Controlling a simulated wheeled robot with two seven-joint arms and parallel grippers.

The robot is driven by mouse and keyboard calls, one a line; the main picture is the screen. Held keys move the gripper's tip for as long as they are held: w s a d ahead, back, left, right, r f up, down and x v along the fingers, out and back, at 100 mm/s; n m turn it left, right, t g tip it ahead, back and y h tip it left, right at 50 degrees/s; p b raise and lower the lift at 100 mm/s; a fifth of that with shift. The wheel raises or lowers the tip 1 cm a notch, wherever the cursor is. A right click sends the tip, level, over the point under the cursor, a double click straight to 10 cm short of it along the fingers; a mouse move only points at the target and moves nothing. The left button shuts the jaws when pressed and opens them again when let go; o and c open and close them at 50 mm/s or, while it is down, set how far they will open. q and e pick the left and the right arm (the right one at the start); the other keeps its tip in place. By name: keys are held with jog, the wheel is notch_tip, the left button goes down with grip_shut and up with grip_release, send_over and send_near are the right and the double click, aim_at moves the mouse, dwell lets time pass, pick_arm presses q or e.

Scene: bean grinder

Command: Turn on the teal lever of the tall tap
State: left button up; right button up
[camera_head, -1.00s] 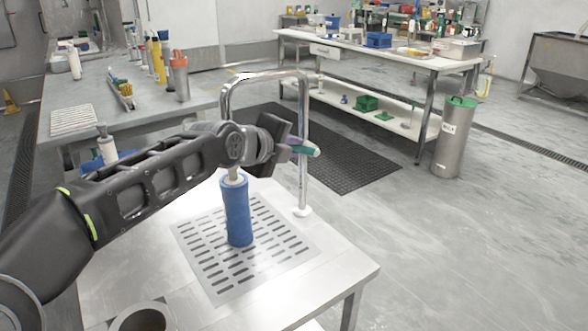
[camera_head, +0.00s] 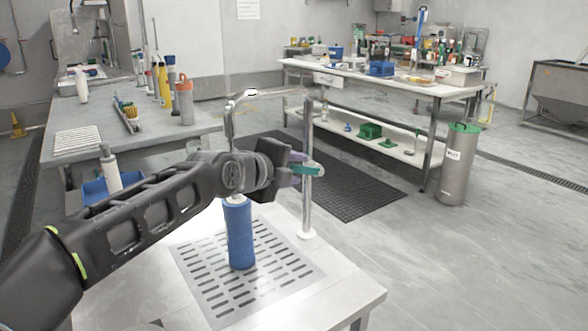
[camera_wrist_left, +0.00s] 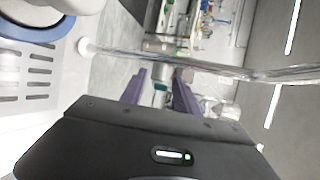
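The tall tap (camera_head: 307,205) is a shiny metal pipe that rises from the bench and arches over to the left. Its teal lever (camera_head: 312,169) sticks out from the upright, right at my left gripper (camera_head: 298,163). The gripper's dark body hides part of the lever in the head view. My right gripper is not in view.
A blue cylinder (camera_head: 240,238) stands on the slotted drain plate (camera_head: 213,303), below my left forearm. A side bench (camera_head: 150,140) with bottles is at the left. A steel bin (camera_head: 457,170) with a green top stands at the right.

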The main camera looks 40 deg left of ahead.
pick_arm(q)
jog(key=v, duration=0.7)
jog(key=shift+s+p, duration=0.35)
jog(key=shift+s, duration=0.05)
jog(key=shift+d, duration=0.15)
dwell(0.3)
